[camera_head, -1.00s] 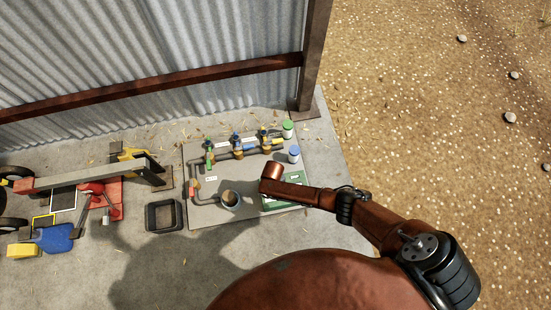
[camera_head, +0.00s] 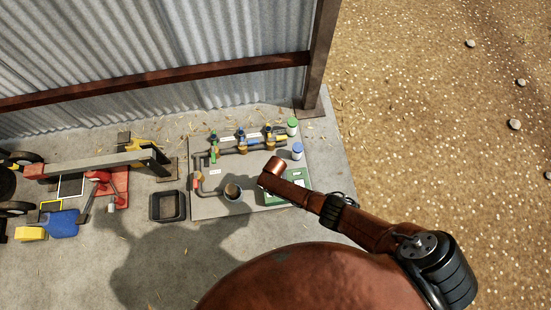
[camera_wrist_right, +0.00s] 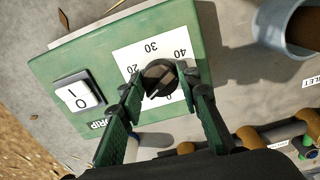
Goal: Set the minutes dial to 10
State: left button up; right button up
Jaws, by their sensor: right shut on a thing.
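The minutes dial (camera_wrist_right: 160,76) is a round dark knob on a white scale with 20, 30 and 40 readable, on a green control box (camera_wrist_right: 75,50). My right gripper (camera_wrist_right: 160,90) has a green finger on each side of the knob and is shut on it. The knob's pointer is too dark and partly covered to read its setting. In the head view the green box (camera_head: 298,177) is partly hidden under my right arm, and the dial and gripper cannot be made out. My left gripper is not in view.
A white rocker switch (camera_wrist_right: 79,96) is beside the dial. The grey board also bears a pipe manifold with valves (camera_head: 240,142), a grey cup (camera_head: 233,192), a blue-lidded jar (camera_head: 297,151) and a green-lidded jar (camera_head: 292,127). A black bin (camera_head: 167,206) stands to the left.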

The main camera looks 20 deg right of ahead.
jog(key=shift+s+a, duration=0.1)
jog(key=o, duration=1.2)
jog(key=shift+c, duration=0.2)
jog(key=shift+r, duration=0.1)
notch_tip(320, 180, up, 12)
